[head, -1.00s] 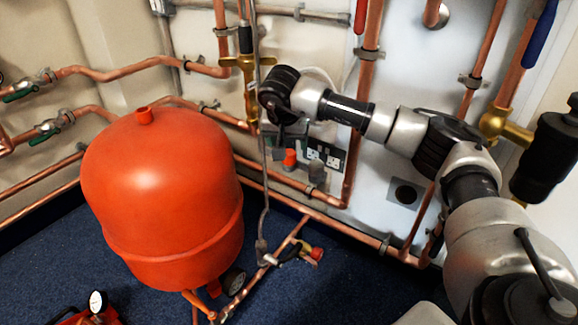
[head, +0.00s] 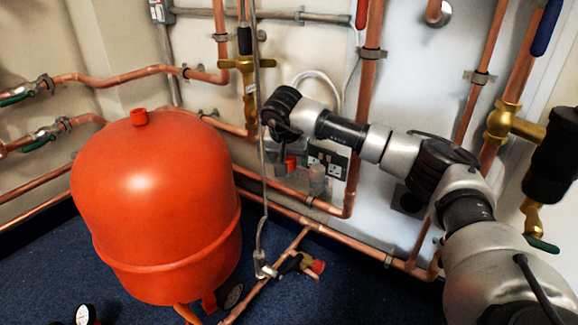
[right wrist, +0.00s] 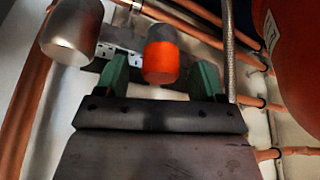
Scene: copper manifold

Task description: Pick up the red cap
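The red cap (head: 291,163) is small in the head view, by the copper pipes on the wall, just below my right gripper (head: 284,146). In the right wrist view the cap (right wrist: 161,62) is an orange-red cylinder with a grey part above it. It shows between the two green fingertips of my right gripper (right wrist: 160,80), with a gap on each side. The right gripper is open and holds nothing. I cannot tell how far the cap reaches between the fingers. My left gripper is out of view.
A silver cylinder (right wrist: 72,32) stands close beside the cap; it also shows in the head view (head: 318,179). A large red vessel (head: 155,205) stands to the left. A braided hose (head: 262,170) and copper pipes (head: 280,180) run close by.

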